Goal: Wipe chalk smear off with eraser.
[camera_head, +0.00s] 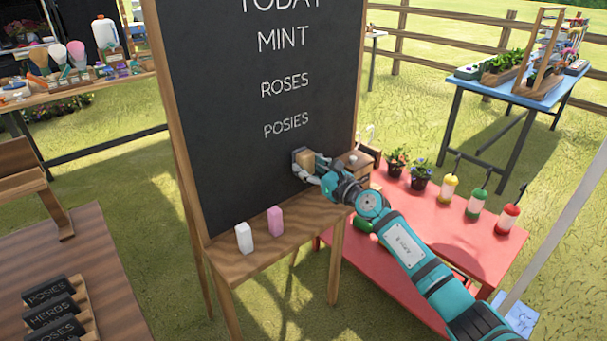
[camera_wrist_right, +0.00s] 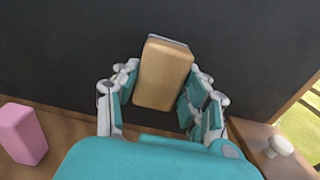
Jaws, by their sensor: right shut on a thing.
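The chalkboard (camera_head: 245,165) stands upright in a wooden frame, with TODAY, MINT, ROSES and POSIES lettered in white. My right gripper (camera_head: 307,168) is at the board's lower right and shut on the eraser (camera_head: 304,159). In the right wrist view the eraser (camera_wrist_right: 163,75) has a wooden back and sits between the fingers, with its far side at or close to the board (camera_wrist_right: 70,50). I cannot tell whether it touches. I make out no clear chalk smear; the eraser and gripper hide part of the lower right surface. My left gripper is not in view.
The board's wooden ledge (camera_head: 245,262) holds a white block (camera_head: 244,238) and a pink block (camera_head: 275,221). A small wooden box with a knob (camera_head: 354,160) stands at its right end. A red table (camera_head: 455,225) with bottles and potted flowers is to the right.

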